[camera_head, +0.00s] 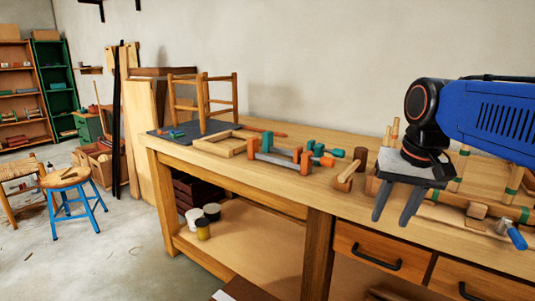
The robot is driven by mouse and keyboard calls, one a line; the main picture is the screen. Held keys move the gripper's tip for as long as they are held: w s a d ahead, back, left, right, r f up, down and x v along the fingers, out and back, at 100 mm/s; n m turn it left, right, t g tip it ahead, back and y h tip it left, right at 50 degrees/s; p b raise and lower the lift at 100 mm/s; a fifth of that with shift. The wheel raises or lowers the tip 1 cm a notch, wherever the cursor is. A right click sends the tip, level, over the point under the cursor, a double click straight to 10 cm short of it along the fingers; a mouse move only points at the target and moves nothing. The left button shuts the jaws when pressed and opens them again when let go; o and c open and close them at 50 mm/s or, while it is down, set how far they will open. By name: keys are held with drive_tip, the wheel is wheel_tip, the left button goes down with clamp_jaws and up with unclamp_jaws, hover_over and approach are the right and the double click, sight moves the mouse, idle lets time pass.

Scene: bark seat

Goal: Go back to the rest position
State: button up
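My gripper (397,212) hangs from my blue arm at the right of the head view. Its two grey fingers point down and are apart, with nothing visible between them. It appears in front of the right part of the wooden workbench (345,215). I cannot tell its exact height over the bench top. My wrist and gripper hide part of what lies behind them on the bench.
A small wooden stool frame (203,102) stands on a dark mat at the bench's left end. Clamps (280,157), a mallet (348,178) and a clamped wooden frame at right crowd the bench. A blue-legged stool (70,200) stands on the floor at left.

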drive_tip(key=s+d+f+n+t, duration=0.1)
drive_tip(key=s+f+n+t, duration=0.1)
drive_tip(key=s+f, duration=1)
wheel_tip(320, 180, down, 4)
drive_tip(key=shift+s+d+r+n+h, duration=0.2)
drive_tip(key=shift+s+d+n+h, duration=0.1)
drive_tip(key=shift+n, duration=0.1)
